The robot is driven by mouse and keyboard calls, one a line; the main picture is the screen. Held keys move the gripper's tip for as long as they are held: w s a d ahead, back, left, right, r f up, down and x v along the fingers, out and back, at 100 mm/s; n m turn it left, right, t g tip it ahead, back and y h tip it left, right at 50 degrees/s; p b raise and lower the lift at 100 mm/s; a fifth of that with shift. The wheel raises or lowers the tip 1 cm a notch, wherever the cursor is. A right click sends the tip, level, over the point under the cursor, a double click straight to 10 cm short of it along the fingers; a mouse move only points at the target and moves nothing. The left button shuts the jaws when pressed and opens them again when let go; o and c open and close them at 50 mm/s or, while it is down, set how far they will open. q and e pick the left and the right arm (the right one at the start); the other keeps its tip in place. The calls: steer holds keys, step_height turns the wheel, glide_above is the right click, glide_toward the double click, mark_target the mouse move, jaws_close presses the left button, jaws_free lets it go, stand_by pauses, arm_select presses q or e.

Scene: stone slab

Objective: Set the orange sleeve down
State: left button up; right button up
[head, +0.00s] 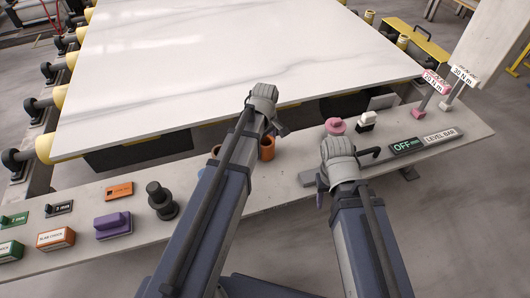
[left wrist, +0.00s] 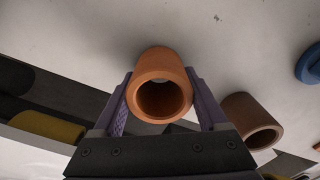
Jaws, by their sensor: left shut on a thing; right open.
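The orange sleeve (left wrist: 160,82) is a short hollow tube between the two purple fingers of my left gripper (left wrist: 161,100). My left gripper is shut on it. In the head view the sleeve (head: 267,149) shows just right of my left forearm, below the left gripper (head: 270,122), over the grey bench. I cannot tell whether its lower end touches the bench. A browner sleeve (left wrist: 250,120) stands beside it, apart from it; in the head view it is mostly hidden behind my forearm. My right gripper (head: 341,158) is open over the right part of the bench; its fingertips are mostly hidden.
A blue round part (left wrist: 310,65) lies beyond the brown sleeve. A black knobbed piece (head: 160,200) and a purple block (head: 113,225) stand to the left. The white slab (head: 230,55) lies behind the bench.

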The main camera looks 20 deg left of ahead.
arm_select(q)
steer(key=shift+f, duration=0.2)
steer(key=shift+f, duration=0.25)
steer(key=o, duration=1.4)
steer(key=shift+r, duration=0.1)
steer(key=shift+c, duration=0.2)
steer(key=shift+r, duration=0.15)
step_height(320, 180, up, 12)
steer(key=p, duration=1.2)
steer(key=s+d+m+y, duration=0.1)
steer(key=s+d+m, duration=1)
steer(key=s+m, duration=0.4)
steer(key=shift+d+m, duration=0.15)
steer(key=shift+m, duration=0.65)
